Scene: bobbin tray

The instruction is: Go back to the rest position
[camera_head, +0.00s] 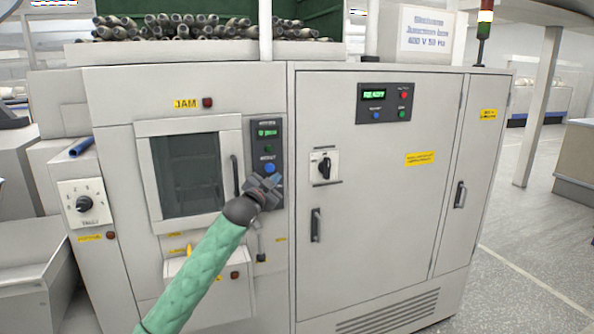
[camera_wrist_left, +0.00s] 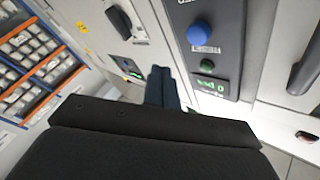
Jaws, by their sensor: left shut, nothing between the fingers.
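My left gripper (camera_head: 264,186) is in front of the machine's narrow dark button panel in the head view, at the end of my green-sleeved arm. Its fingers are shut with nothing between them. In the left wrist view the closed fingers (camera_wrist_left: 162,88) point toward the cabinet front. The blue button (camera_wrist_left: 199,33) on the panel (camera_wrist_left: 212,60) is beside the fingertips and apart from them in that view. The blue button also shows just above the gripper in the head view (camera_head: 269,168). My right gripper is in neither view.
The grey machine cabinet (camera_head: 385,220) fills the middle. A windowed door (camera_head: 187,172) with a dark handle (camera_head: 235,176) is left of the gripper. A rotary switch (camera_head: 324,167) is to the right. A knob box (camera_head: 84,204) stands at left. Open floor (camera_head: 530,260) lies at right.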

